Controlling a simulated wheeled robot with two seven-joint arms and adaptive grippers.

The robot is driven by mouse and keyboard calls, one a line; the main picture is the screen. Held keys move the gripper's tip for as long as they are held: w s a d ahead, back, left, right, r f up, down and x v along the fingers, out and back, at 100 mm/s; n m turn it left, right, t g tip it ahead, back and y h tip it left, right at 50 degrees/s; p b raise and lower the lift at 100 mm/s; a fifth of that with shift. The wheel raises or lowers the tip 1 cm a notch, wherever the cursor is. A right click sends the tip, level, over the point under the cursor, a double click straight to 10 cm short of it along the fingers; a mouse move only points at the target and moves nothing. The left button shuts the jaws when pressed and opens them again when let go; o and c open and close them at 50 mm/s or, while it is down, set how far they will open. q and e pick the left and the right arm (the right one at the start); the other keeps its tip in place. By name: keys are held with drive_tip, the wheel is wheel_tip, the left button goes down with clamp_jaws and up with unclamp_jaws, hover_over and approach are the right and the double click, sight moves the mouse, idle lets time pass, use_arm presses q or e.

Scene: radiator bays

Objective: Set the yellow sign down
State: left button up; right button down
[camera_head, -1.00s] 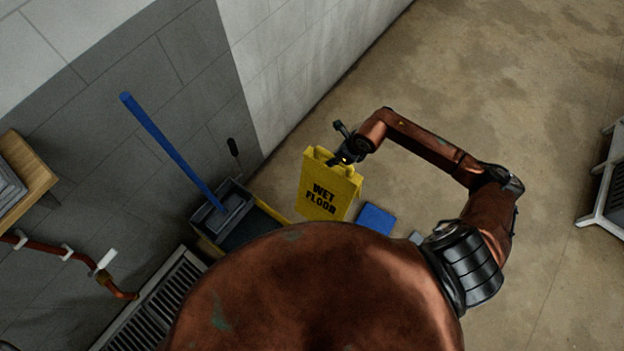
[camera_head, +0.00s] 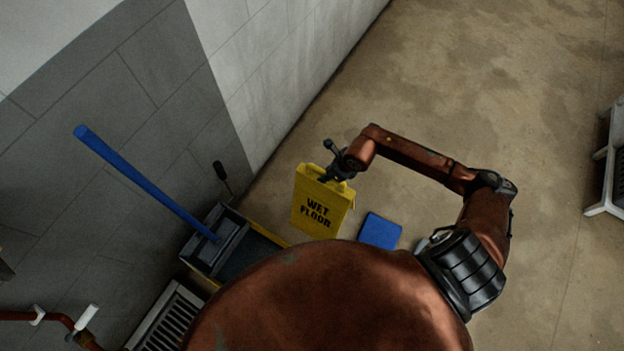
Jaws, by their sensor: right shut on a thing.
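The yellow sign (camera_head: 321,205) reads "WET FLOOR" in black letters and hangs upright below my right gripper (camera_head: 333,177). The gripper is shut on the sign's top edge, by its handle. I cannot tell whether the sign's bottom touches the floor. My left gripper is not in view.
A mop bucket (camera_head: 222,240) with a blue handle (camera_head: 140,180) stands left of the sign by the wall. A blue flat thing (camera_head: 380,231) lies on the floor to the right of the sign. A floor grate (camera_head: 170,322) is at lower left. The floor (camera_head: 470,90) beyond is clear. A grey rack (camera_head: 607,170) stands at the right edge.

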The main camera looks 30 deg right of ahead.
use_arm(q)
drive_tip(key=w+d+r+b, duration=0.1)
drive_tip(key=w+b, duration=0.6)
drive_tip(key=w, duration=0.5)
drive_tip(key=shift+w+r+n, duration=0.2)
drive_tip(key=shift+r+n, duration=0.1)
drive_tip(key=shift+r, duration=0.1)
use_arm(e)
drive_tip(key=w+d+f, duration=0.4)
drive_tip(key=w+f, duration=0.8)
drive_tip(key=shift+w+f, duration=0.2)
drive_tip(key=shift+w, duration=0.2)
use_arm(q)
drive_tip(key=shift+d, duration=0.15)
use_arm(e)
drive_tip(key=shift+f, duration=0.1)
drive_tip(key=c, duration=2.1)
unclamp_jaws()
drive_tip(key=o, duration=0.3)
